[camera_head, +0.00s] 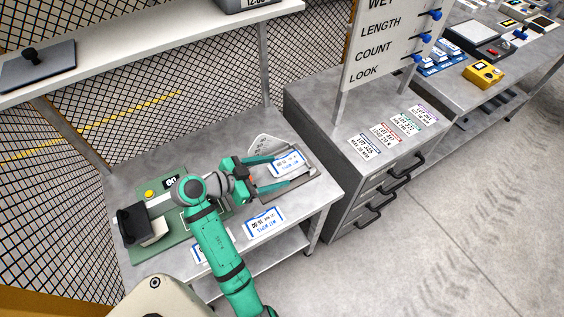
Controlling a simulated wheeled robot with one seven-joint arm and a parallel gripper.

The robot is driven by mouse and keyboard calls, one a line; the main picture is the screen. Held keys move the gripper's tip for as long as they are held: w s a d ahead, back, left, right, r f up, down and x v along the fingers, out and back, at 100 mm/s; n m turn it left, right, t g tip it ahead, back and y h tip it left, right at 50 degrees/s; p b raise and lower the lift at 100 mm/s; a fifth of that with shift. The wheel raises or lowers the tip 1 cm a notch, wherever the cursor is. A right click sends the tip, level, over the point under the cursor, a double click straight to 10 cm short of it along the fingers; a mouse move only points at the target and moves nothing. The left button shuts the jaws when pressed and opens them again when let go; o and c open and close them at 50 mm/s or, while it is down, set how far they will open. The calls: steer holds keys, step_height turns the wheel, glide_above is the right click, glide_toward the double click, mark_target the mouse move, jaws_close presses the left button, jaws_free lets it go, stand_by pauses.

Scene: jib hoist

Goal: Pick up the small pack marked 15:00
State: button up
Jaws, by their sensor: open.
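My gripper (282,169) is open above the right end of the grey bench, its two teal fingers pointing right. A small white pack with blue edges (289,162) lies at the fingers, in or on a grey tray-like holder (311,166). Its print is upside down and seems to include a time, which I cannot read surely as 15:00. A second similar pack (263,223) lies near the bench's front edge, with upside-down print and a time. A third pack (202,254) is partly hidden by my arm. I cannot tell whether the fingers touch the first pack.
A green-based device (172,207) with a yellow button stands left of my gripper. A shelf (150,57) with a dark plate (37,66) hangs above. A drawer cabinet (340,187) with several lot cards and a sign board (388,42) stands right. Floor at right is clear.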

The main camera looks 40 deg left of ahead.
mark_target(283, 163)
steer(key=shift+n, duration=0.4)
steer(key=a, duration=0.1)
steer(key=s+a, duration=0.1)
steer(key=a, duration=0.1)
steer(key=s+a, duration=0.1)
steer(key=shift+s+a, duration=0.2)
steer(key=shift+a, duration=0.1)
steer(key=x, duration=1)
steer(key=shift+w+d+r, duration=0.1)
steer(key=shift+w+d, duration=0.1)
steer(key=c, duration=1.2)
steer(key=shift+c, duration=0.2)
steer(key=shift+r, duration=0.15)
